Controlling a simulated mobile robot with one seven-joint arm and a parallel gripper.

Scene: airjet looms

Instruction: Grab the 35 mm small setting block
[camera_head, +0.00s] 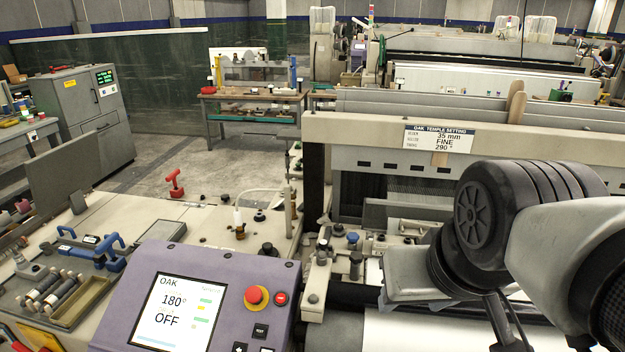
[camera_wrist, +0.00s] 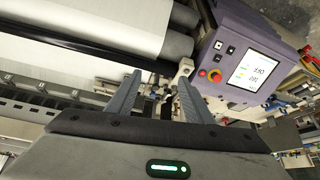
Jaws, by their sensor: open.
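My gripper (camera_wrist: 160,77) is open in the wrist view, its two grey fingers apart with nothing held between them. Its fingers point toward the loom's side and the purple control panel (camera_wrist: 245,65). I cannot make out a 35 mm small setting block for certain in either view. In the head view, blue and grey tools (camera_head: 88,247) lie on the worktop (camera_head: 140,215) at the left, but their size marks are unreadable. A sign (camera_head: 438,138) on the loom beam reads "OAK TEMPLE SETTING, 35 mm, FINE, 290°".
The purple control panel (camera_head: 195,300) stands at the front, showing "OAK 180° OFF". A tray (camera_head: 75,312) with grey cylinders lies at its left. A red tool (camera_head: 175,184) stands on the worktop's back edge. My arm covers the loom's right side. Open floor lies behind the worktop.

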